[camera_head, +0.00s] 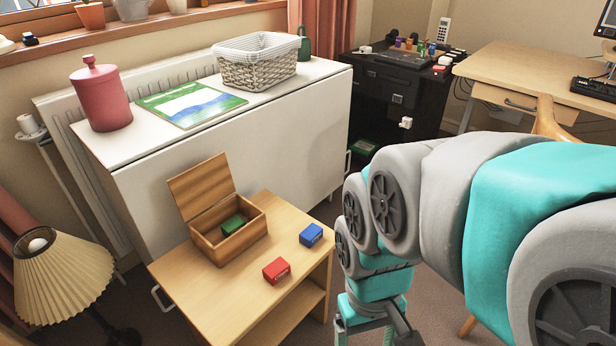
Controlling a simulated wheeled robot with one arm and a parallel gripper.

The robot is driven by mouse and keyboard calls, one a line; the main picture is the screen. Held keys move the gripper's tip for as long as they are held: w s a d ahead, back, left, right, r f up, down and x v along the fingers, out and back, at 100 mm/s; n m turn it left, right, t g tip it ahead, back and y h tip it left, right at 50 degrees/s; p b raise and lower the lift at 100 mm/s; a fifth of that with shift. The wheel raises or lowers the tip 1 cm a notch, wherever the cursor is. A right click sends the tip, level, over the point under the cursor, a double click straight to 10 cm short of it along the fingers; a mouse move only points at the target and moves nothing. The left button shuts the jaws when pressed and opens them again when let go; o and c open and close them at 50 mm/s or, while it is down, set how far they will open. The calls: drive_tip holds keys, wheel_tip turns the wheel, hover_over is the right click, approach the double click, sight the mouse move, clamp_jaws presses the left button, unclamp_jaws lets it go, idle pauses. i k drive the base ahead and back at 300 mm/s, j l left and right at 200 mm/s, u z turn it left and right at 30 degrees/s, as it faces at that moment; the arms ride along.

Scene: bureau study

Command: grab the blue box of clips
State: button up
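The blue box of clips (311,235) is a small blue box lying on the low wooden table (190,296), near its right edge. A red box (277,270) lies on the same table, in front and to the left of the blue one. A green box (233,224) sits inside an open wooden box (229,243) to the left. My gripper (370,338) hangs low at the bottom of the picture, to the right of the table and apart from the blue box. Its fingertips are cut off by the lower edge, so its opening cannot be judged.
Behind the table stands a white cabinet (245,150) with a red canister (101,95), a green book (190,102) and a wicker basket (258,72). A pleated lamp (62,279) stands at the left. A desk (530,82) and a chair are at the right.

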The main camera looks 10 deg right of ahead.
sight(312, 234)
drive_tip(key=k+l+z, duration=0.1)
drive_tip(key=l, duration=0.2)
drive_tip(key=k+l+z, duration=0.15)
drive_tip(key=l, duration=0.15)
drive_tip(key=k+l+z, duration=0.1)
drive_tip(key=l, duration=0.2)
drive_tip(key=k+l+z, duration=0.15)
drive_tip(key=l, duration=0.2)
